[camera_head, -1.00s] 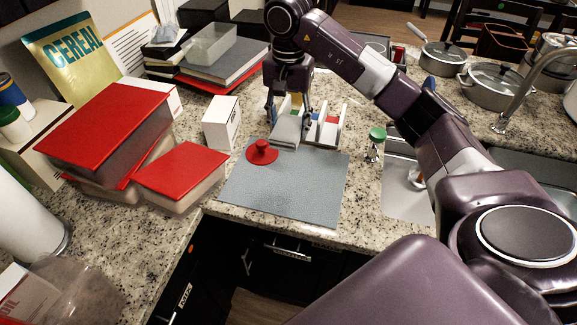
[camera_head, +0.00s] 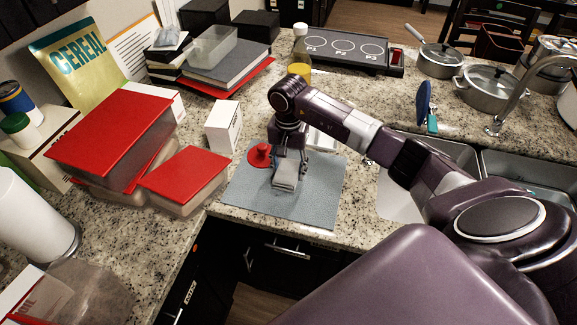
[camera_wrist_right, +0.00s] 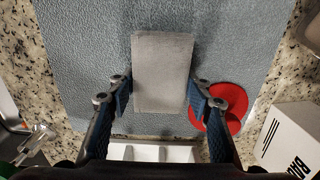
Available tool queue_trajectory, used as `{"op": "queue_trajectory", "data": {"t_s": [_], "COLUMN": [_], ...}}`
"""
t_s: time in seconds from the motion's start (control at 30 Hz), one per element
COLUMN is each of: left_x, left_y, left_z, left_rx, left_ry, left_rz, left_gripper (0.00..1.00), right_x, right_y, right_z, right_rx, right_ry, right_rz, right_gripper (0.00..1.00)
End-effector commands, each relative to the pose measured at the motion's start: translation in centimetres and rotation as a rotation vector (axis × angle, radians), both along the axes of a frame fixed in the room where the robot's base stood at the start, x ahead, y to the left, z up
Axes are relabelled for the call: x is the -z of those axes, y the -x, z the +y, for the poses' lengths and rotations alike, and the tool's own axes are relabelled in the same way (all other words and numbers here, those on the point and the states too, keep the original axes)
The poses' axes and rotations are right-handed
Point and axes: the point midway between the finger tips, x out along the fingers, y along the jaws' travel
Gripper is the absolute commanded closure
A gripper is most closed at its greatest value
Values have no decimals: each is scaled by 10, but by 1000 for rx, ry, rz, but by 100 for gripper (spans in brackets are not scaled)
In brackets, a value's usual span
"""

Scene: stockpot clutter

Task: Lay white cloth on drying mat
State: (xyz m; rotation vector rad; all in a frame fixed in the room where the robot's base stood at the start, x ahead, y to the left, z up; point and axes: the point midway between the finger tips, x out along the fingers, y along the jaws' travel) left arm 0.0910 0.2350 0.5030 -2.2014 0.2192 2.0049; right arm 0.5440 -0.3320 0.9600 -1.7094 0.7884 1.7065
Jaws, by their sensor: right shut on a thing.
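The white cloth (camera_head: 287,174), a small folded greyish-white rectangle, is between the fingers of my right gripper (camera_head: 289,163), over the drying mat. In the right wrist view the cloth (camera_wrist_right: 163,72) shows between the two blue-padded fingers (camera_wrist_right: 158,98). I cannot tell whether its lower end touches the mat. The grey-blue drying mat (camera_head: 310,205) lies flat on the counter. A red lid with a knob (camera_head: 259,156) sits on the mat's back left corner, beside the gripper; it also shows in the right wrist view (camera_wrist_right: 232,100). My left gripper is not in view.
A white box (camera_head: 222,126) stands left of the mat's back edge. Red-lidded containers (camera_head: 185,170) stand further left. The front and right of the mat are clear.

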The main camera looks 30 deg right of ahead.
Motion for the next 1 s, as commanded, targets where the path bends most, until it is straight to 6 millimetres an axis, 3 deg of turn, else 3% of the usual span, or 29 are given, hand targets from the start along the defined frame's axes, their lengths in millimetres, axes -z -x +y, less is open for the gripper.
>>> {"op": "queue_trajectory", "data": {"t_s": [0.27,0.3,0.43,0.83,1.0], "left_x": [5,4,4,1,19], "left_y": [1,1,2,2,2], "left_z": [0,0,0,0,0], "left_rx": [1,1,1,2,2], "left_ry": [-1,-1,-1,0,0], "left_rz": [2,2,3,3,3], "left_gripper": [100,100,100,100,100], "right_x": [4,2,2,-3,-30], "right_y": [0,0,0,-1,-2], "right_z": [0,0,0,0,-1], "right_rx": [0,0,0,0,-2], "right_ry": [0,0,0,0,3], "right_rz": [0,0,0,-1,-8], "right_gripper": [73,50,36,36,36]}}
